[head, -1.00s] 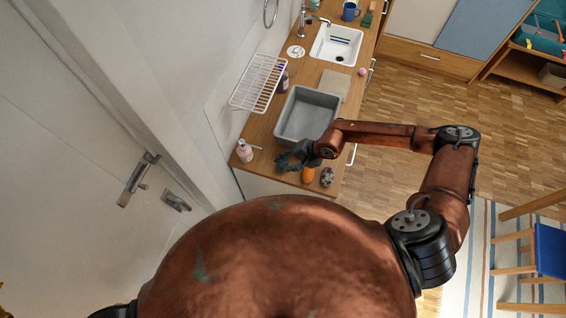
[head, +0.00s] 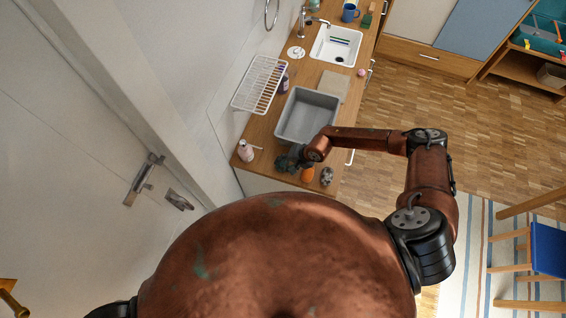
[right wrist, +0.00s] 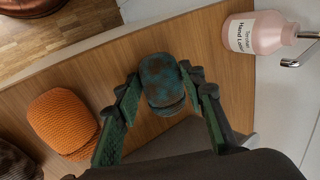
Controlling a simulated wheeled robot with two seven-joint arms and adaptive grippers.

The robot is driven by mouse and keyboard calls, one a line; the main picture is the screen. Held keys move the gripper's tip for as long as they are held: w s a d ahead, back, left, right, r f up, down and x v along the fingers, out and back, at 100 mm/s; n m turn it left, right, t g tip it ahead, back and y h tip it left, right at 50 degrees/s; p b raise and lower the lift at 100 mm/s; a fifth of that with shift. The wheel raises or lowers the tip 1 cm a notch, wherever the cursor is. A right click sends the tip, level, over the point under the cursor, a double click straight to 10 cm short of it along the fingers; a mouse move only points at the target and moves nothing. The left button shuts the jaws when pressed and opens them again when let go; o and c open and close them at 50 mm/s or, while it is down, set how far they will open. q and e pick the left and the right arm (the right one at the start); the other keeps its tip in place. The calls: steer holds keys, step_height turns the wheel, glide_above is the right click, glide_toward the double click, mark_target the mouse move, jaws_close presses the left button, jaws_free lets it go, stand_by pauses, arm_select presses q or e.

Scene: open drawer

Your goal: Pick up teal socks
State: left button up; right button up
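The teal socks (right wrist: 163,84), a mottled teal and brown folded bundle, lie on the wooden counter near its edge. In the head view the socks (head: 283,163) are partly hidden by my right gripper (head: 287,160). In the right wrist view my right gripper (right wrist: 164,80) is open, its green-padded fingers on either side of the socks. The left fingertip is very close to them, and a small gap shows on the right; I cannot tell if either touches. My left gripper is not in view.
Orange socks (right wrist: 62,122) lie left of the gripper, with a dark grey bundle (head: 327,176) beyond. A hand lotion bottle (right wrist: 257,33) stands at the right. A grey basin (head: 307,116) and white rack (head: 260,83) sit further along the counter (head: 264,132).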

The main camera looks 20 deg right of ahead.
mark_target(285, 164)
steer(key=c, duration=0.8)
steer(key=shift+r, duration=0.4)
step_height(285, 164, up, 2)
steer(key=shift+r+b, duration=0.2)
steer(key=shift+b, duration=0.75)
steer(key=s+d+r+b, duration=0.2)
steer(key=d+r, duration=0.3)
steer(key=d, duration=0.1)
steer(key=s+d+r+b, duration=0.2)
steer(key=d+r, duration=0.3)
steer(key=d, duration=0.2)
steer(key=shift+s+b, duration=0.3)
steer(key=shift+s, duration=0.1)
